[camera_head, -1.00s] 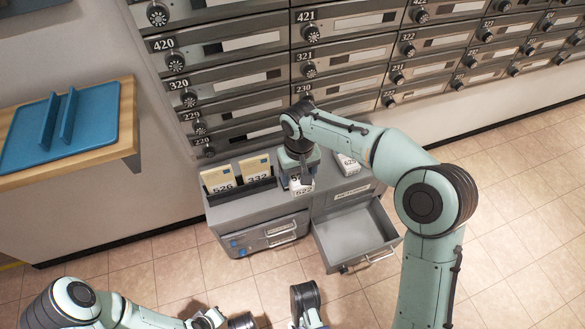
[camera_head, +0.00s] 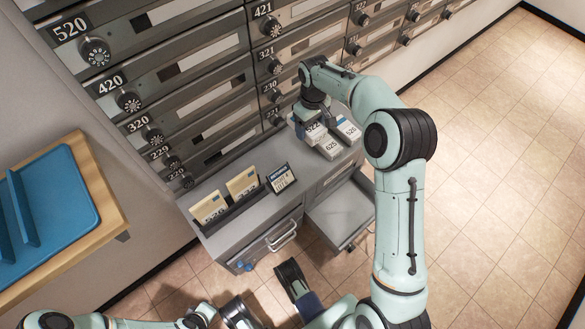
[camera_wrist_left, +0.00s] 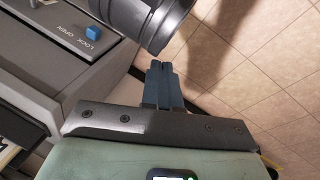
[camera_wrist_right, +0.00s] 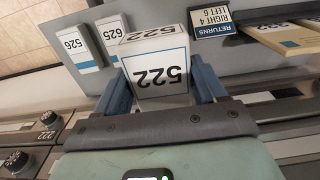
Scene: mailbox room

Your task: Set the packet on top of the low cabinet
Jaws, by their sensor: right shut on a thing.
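The packet (camera_head: 316,133) is a white box with a blue stripe marked 522. My right gripper (camera_head: 308,118) is shut on it; in the right wrist view the packet (camera_wrist_right: 158,76) sits between the two blue fingers. It is over the right part of the low cabinet (camera_head: 230,240), a grey unit whose top holds cards and boxes. I cannot tell whether its underside touches the top. My left gripper (camera_wrist_left: 163,85) has its blue fingers together and empty, low in front of the cabinet, close to a dark cylindrical part.
White boxes 625 (camera_head: 331,147) and 526 (camera_head: 349,130) stand close to the packet. A returns sign (camera_head: 281,178) and number cards (camera_head: 242,184) stand further left. A cabinet drawer (camera_head: 340,212) is open. Mailboxes (camera_head: 180,70) rise behind; a shelf with a blue tray (camera_head: 55,205) is left.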

